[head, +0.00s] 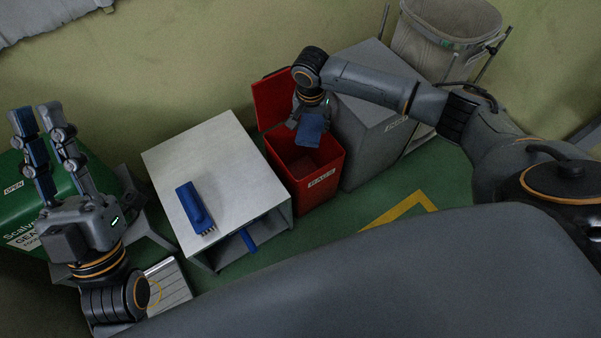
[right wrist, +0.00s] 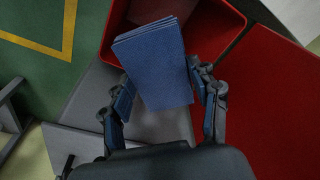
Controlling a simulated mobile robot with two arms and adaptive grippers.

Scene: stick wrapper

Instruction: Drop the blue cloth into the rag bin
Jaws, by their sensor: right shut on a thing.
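The blue cloth (head: 311,129) is folded and hangs from my right gripper (head: 312,108) above the open red rag bin (head: 327,184). In the right wrist view the cloth (right wrist: 153,64) sits between the two fingers of my right gripper (right wrist: 165,98), with the red bin's rim (right wrist: 112,42) beyond it. The bin's red lid (head: 271,97) stands open at the back. The bin's floor is mostly dark or hidden. My left gripper (head: 37,120) is at the far left, fingers pointing up, apart and empty.
A white-topped table (head: 190,150) left of the bin bears a blue brush (head: 194,208). A grey cabinet (head: 372,145) stands right of the bin, a canvas hamper (head: 440,45) behind it. A green box (head: 25,205) is at the left. Green floor shows in front.

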